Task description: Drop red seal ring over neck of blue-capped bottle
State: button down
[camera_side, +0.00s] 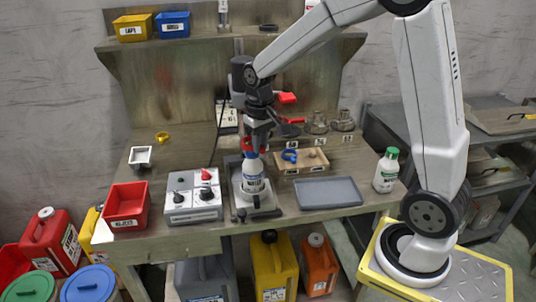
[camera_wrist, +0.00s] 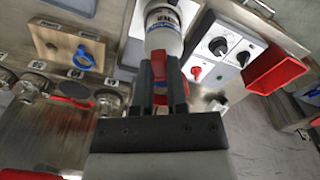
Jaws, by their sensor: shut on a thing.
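My gripper (camera_side: 256,142) points down over the bottle and is shut on the red seal ring (camera_side: 247,147). In the wrist view the dark fingers (camera_wrist: 167,68) reach to the top of the bottle, with red showing between and behind them. The white bottle with a blue label (camera_side: 253,183) stands upright on a small stand; its body also shows in the wrist view (camera_wrist: 163,30). The fingers hide the cap and neck. I cannot tell whether the ring is above the cap or around it.
A control box (camera_side: 193,207) and red bin (camera_side: 127,208) stand left of the bottle. A grey tray (camera_side: 329,192), wooden board with a blue ring (camera_side: 290,156), and green-capped bottle (camera_side: 387,171) are to the right. A yellow ring (camera_side: 162,137) lies at back left.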

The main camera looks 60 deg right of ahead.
jog(key=shift+f, duration=1.15)
dwell(1.2)
jog(key=c, duration=0.6)
grip_release()
jog(key=shift+r, duration=0.1)
jog(key=shift+r, duration=3.8)
